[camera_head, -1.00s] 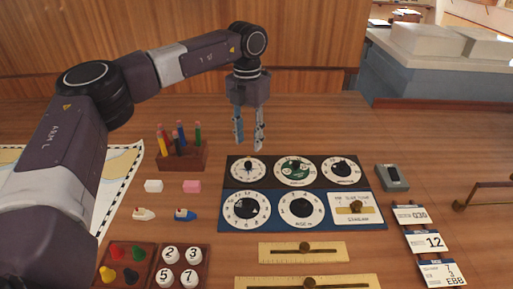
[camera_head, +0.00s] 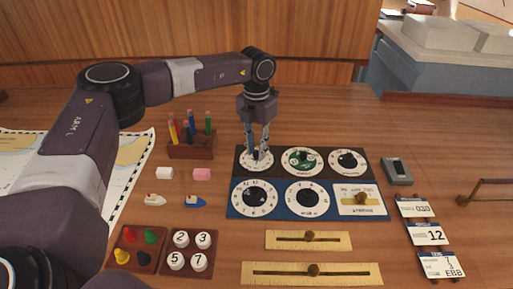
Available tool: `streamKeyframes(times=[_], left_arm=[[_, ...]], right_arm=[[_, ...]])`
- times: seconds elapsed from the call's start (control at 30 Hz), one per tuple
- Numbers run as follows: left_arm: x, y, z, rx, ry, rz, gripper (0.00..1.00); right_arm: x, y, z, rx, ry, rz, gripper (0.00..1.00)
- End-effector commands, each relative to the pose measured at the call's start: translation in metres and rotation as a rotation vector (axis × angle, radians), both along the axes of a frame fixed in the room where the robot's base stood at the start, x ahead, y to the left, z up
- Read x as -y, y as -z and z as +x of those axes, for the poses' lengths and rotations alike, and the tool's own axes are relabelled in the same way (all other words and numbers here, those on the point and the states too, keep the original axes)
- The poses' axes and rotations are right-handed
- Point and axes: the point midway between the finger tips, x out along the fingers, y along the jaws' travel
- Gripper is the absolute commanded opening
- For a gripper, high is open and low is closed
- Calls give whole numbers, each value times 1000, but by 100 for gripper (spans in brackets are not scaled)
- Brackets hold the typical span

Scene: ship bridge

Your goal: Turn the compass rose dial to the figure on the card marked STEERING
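The board of dials has a dark upper row and a blue lower row. The compass rose dial (camera_head: 246,167) is the white-faced dial at the upper left. My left gripper (camera_head: 257,152) points straight down over this dial, one finger on each side of its centre. The fingers look apart and partly hide the knob; I cannot tell whether they touch it. Three cards lie at the right: the top one (camera_head: 414,207) seems to read 030, the middle one (camera_head: 429,234) 12, the lowest (camera_head: 442,265) ends in EBB. Their headings are too small to read surely. My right gripper is out of view.
A pencil rack (camera_head: 190,151) stands left of the board. Brass sliders (camera_head: 280,240) are in front. A grey device (camera_head: 397,171) lies right of the board.

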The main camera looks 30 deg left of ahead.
Motion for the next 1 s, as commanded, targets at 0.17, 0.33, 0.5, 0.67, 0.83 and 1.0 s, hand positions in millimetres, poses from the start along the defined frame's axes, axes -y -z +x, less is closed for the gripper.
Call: streamKeyframes(times=[0.17,0.33,0.5,0.67,0.83,1.0], left_arm=[[0,0,0,0,0,0,0],[0,0,0,0,3,0,0],[0,0,0,0,32,0,0],[0,0,0,1,106,-1,0],[0,0,0,1,234,-2,0],[0,0,1,2,393,-1,0]], right_arm=[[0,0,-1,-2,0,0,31],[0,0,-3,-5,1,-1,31],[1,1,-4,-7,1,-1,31],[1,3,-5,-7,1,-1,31],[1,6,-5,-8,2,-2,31],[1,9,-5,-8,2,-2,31]])
